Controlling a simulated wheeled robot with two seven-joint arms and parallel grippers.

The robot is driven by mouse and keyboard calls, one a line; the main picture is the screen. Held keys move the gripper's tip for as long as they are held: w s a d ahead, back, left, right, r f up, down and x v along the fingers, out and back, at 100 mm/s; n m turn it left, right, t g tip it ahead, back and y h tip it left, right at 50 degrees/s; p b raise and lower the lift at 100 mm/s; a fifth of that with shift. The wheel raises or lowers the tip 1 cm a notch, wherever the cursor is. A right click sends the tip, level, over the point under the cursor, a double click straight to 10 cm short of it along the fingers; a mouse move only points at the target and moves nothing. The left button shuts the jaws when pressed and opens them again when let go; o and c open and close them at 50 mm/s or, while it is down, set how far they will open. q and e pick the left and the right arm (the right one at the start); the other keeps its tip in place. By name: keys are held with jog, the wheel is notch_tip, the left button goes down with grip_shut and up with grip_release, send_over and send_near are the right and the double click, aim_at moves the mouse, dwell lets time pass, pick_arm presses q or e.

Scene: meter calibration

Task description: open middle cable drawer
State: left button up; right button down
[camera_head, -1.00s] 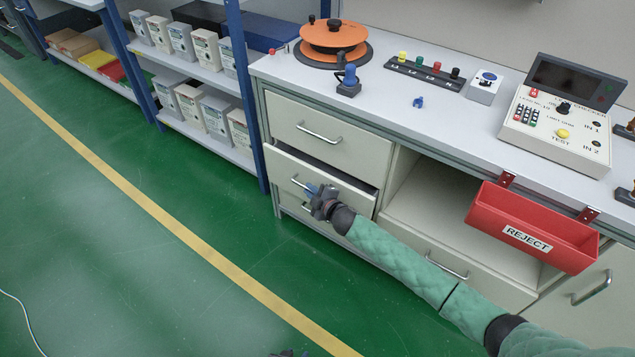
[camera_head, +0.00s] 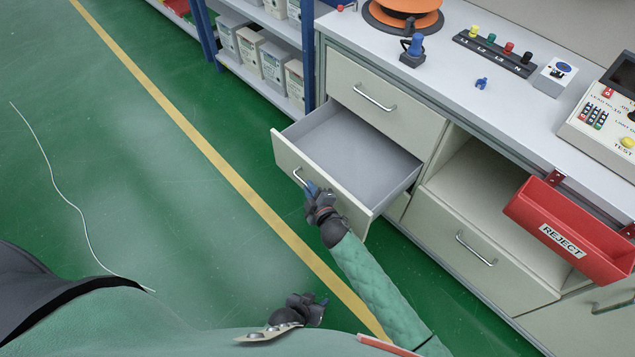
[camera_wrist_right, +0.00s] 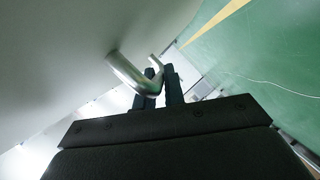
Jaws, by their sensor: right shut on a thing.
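The middle drawer (camera_head: 279,156) of the left drawer stack is pulled well out, and its grey inside looks empty. Its silver bar handle (camera_head: 299,177) is on the front panel. My right gripper (camera_head: 311,188) is shut on this handle. In the right wrist view the handle (camera_wrist_right: 130,74) passes between the two dark fingers (camera_wrist_right: 159,84). My left gripper (camera_head: 320,302) is low in the head view, over the floor and away from the drawer. Its jaw opening is too small to make out.
The upper drawer (camera_head: 384,102) is closed above. A red REJECT bin (camera_head: 570,235) hangs on the bench front at right. A shelf unit (camera_head: 307,55) stands beside the bench. The green floor (camera_head: 190,215) in front is clear apart from a thin white cable (camera_head: 62,190).

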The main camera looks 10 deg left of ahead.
dwell(0.3)
jog(key=c, duration=1.5)
grip_release()
jog(key=v, duration=0.8)
jog(key=shift+a, duration=0.1)
